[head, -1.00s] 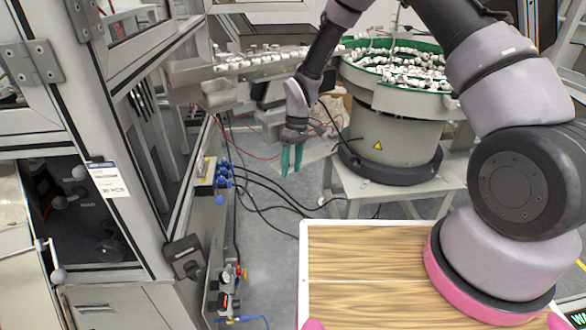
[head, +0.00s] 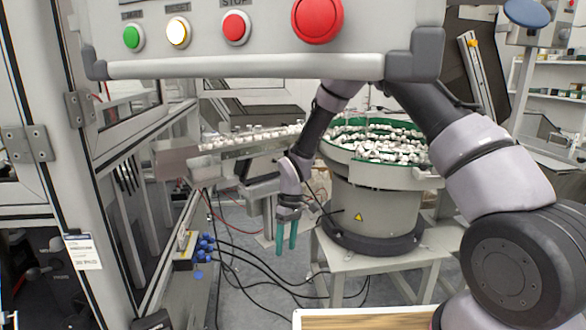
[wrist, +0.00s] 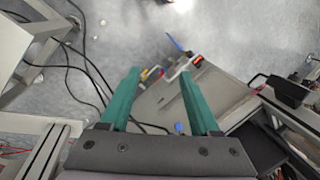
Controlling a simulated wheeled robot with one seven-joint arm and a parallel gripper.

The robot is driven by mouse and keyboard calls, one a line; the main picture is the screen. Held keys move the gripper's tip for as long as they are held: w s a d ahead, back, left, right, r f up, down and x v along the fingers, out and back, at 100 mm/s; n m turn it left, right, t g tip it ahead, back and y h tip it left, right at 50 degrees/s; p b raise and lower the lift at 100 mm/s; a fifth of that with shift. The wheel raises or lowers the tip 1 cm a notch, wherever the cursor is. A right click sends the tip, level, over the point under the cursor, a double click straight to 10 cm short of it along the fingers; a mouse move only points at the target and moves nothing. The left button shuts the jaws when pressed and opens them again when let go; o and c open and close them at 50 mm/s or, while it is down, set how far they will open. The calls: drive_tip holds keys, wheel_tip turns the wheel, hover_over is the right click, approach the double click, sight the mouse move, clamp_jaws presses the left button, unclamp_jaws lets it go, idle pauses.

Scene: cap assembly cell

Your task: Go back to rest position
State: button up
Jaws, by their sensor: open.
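My gripper (head: 286,236) has two green fingers and hangs pointing down in the head view, left of the round feeder bowl. It is open, with nothing between the fingers. In the wrist view my gripper (wrist: 158,88) shows its fingers wide apart, above the grey floor and a grey panel with small fittings. It touches nothing that I can see.
The bowl feeder (head: 375,200) full of white caps stands on a frame right of my gripper. A feed rail (head: 250,143) with caps runs left of it. A control box with buttons (head: 262,45) fills the top. Blue connectors (head: 203,245) and black cables lie at lower left.

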drive_tip(key=d+r+m+t, duration=0.1)
drive_tip(key=d+r+m, duration=0.1)
drive_tip(key=d+r, duration=0.5)
drive_tip(key=d+r+m+t, duration=0.2)
drive_tip(key=r, duration=1)
drive_tip(key=d+r+m+t, duration=0.1)
drive_tip(key=d+r+m, duration=0.1)
drive_tip(key=d+r, duration=0.5)
drive_tip(key=s+d+r+m+t, duration=0.2)
drive_tip(key=s+d+r+m, duration=0.2)
drive_tip(key=s+r, duration=0.4)
drive_tip(key=s+d+r+m+t, duration=0.3)
drive_tip(key=s+d+r, duration=0.3)
drive_tip(key=s+r, duration=0.3)
drive_tip(key=shift+s+d+r+m+t+y, duration=0.35)
drive_tip(key=shift+s+m, duration=0.35)
drive_tip(key=shift+s, duration=0.45)
drive_tip(key=shift+f, duration=0.1)
